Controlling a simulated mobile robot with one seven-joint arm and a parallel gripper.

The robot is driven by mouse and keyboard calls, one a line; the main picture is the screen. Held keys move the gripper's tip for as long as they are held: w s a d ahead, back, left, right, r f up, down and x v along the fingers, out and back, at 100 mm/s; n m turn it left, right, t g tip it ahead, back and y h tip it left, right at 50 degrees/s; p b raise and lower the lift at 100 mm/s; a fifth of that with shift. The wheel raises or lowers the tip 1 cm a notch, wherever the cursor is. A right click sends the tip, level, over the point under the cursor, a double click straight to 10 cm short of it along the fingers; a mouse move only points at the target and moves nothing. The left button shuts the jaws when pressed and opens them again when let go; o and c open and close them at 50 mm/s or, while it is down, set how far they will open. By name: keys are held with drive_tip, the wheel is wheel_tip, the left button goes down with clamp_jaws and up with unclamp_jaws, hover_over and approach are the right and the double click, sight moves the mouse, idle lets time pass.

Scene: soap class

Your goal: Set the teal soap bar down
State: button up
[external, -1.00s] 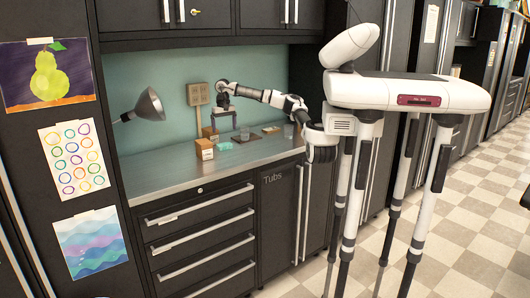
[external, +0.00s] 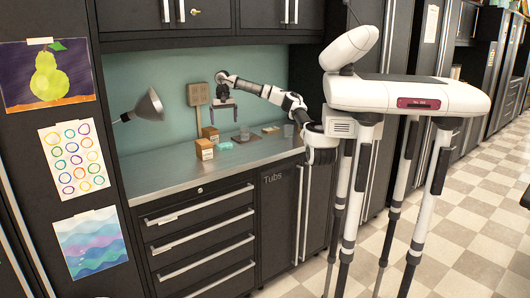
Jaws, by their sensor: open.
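The teal soap bar (external: 224,145) lies on the metal counter (external: 188,174), just right of the front wooden block. My gripper (external: 222,119) is above and slightly behind it in the picture, pointing down with its fingers apart and nothing between them. A clear gap shows between the fingertips and the soap.
Two wooden blocks (external: 204,150) stand left of the soap, one behind the other. A small dark-framed item (external: 244,134), a flat brownish piece (external: 270,129) and a clear cup (external: 288,130) are to the right. A lamp (external: 150,104) hangs at the left. The front-left counter is clear.

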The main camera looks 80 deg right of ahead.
drive_tip(key=m+b, duration=0.1)
drive_tip(key=m, duration=0.3)
drive_tip(key=m+t+h+b, duration=0.3)
drive_tip(key=m+b, duration=0.3)
drive_tip(key=m, duration=2.4)
hover_over(225, 144)
drive_tip(key=s+a, duration=0.1)
drive_tip(key=a, duration=0.2)
drive_tip(key=f, duration=0.8)
drive_tip(key=shift+s+d+f, duration=0.1)
drive_tip(key=shift+d+f, duration=0.15)
drive_tip(key=shift+p+x, duration=0.9)
drive_tip(key=shift+x, duration=1.8)
drive_tip(key=shift+s+d, duration=0.1)
drive_tip(key=shift+s, duration=0.1)
drive_tip(key=shift+c, duration=0.2)
